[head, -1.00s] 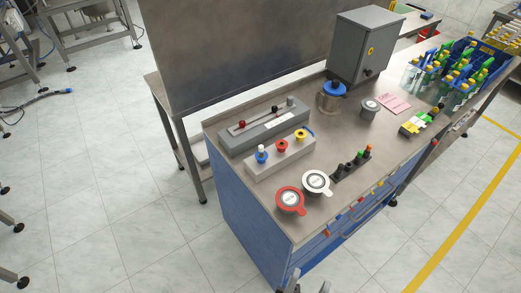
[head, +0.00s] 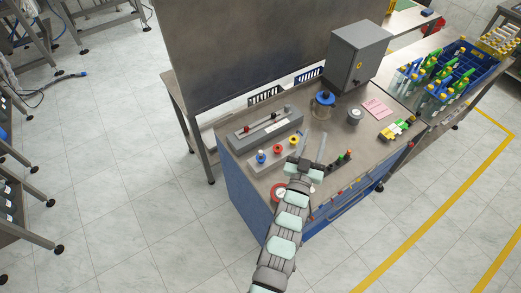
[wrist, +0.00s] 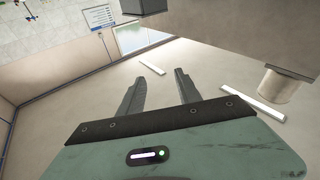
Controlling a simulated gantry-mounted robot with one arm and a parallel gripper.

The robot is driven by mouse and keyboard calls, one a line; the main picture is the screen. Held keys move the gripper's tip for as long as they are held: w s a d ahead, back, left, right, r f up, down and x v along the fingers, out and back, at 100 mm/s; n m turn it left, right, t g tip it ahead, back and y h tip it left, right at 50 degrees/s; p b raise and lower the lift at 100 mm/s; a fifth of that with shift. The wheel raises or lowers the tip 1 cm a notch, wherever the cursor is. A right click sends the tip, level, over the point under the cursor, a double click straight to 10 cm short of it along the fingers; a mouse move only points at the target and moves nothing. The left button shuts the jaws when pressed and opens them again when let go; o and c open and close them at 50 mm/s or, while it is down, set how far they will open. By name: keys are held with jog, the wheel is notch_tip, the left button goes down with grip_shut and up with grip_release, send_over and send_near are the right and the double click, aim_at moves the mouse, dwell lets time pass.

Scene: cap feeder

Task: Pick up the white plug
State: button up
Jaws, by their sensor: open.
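My gripper (head: 313,140) is open and empty above the bench, its two fingers apart. Both fingers also show apart in the wrist view (wrist: 157,80). A grey block (head: 262,165) to its left carries a blue plug (head: 262,156) with some white on it, a red plug (head: 277,149) and a yellow plug (head: 294,140). No wholly white plug can be made out. A white sliver (head: 312,189) shows beside my arm, which covers most of what lies there. The wrist view shows mostly ceiling and walls, with no plug in it.
A grey slider box (head: 265,131) stands behind the plug block. A blue-lidded pot (head: 323,105), a grey cabinet (head: 358,55) and a blue bottle crate (head: 478,62) stand farther back.

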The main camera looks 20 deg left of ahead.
jog(key=w+a+f+n+g+y, duration=0.1)
jog(key=w+a+f+g, duration=0.3)
jog(key=w, duration=0.2)
jog(key=n+g+y, duration=0.1)
jog(key=n+g, duration=0.5)
jog(key=g, duration=0.7)
send_near(261, 151)
jog(key=shift+p+x, duration=0.85)
jog(key=shift+x, duration=4.3)
jog(key=shift+s, duration=0.1)
jog(key=shift+c, duration=0.4)
grip_shut()
